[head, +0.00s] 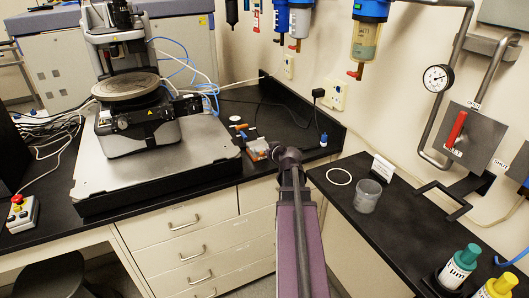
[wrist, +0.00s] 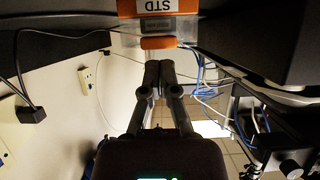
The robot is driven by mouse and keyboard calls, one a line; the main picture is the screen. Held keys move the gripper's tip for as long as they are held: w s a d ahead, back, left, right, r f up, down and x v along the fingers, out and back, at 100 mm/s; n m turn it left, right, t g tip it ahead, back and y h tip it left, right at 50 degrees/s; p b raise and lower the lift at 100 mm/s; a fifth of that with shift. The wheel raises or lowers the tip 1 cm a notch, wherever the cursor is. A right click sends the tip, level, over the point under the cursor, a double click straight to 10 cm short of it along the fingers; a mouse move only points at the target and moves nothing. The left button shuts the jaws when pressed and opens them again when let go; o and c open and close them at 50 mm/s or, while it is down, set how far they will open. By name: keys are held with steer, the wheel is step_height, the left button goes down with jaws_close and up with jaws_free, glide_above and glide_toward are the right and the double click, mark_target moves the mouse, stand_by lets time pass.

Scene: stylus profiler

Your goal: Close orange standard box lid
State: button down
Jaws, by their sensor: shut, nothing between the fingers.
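The orange standard box (head: 255,154) sits on the black bench, right of the profiler, and is small and partly hidden by my arm in the head view. In the wrist view its orange part (wrist: 128,8) with a white "STD" label is at the top edge, cut off by the frame. A grey strip and a smaller orange piece (wrist: 158,43) show below the label. The lid's angle cannot be told. My gripper (wrist: 158,66) is shut and empty, its fingertips just short of the small orange piece. In the head view the gripper is mostly hidden behind my wrist.
The stylus profiler (head: 140,128) stands on a grey slab (head: 92,178) left of the box. Small tools (head: 240,128) and a white disc lie behind the box. A blue-capped bottle (head: 323,140) stands to its right. A side bench holds a clear beaker (head: 367,197).

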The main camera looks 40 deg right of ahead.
steer(key=shift+r, duration=0.1)
steer(key=s+a, duration=0.2)
steer(key=s, duration=0.7)
steer(key=shift+a+r+p, duration=0.25)
steer(key=shift+a+p, duration=0.05)
steer(key=shift+p, duration=0.05)
stand_by(0.6)
stand_by(0.5)
steer(key=w+a+f+n+g+y, duration=0.25)
steer(key=w+a, duration=0.25)
steer(key=a, duration=0.6)
steer(key=s+a+f+g, duration=0.2)
steer(key=a+g, duration=0.1)
steer(key=a, duration=0.6)
steer(key=s+a+f+g+p, duration=0.1)
steer(key=a+f+g, duration=0.1)
steer(key=a, duration=0.8)
steer(key=s+a+f+g+p, duration=0.1)
steer(key=a+g, duration=0.4)
steer(key=a, duration=0.5)
steer(key=shift+s+f+y, duration=0.45)
steer(key=shift+s, duration=0.35)
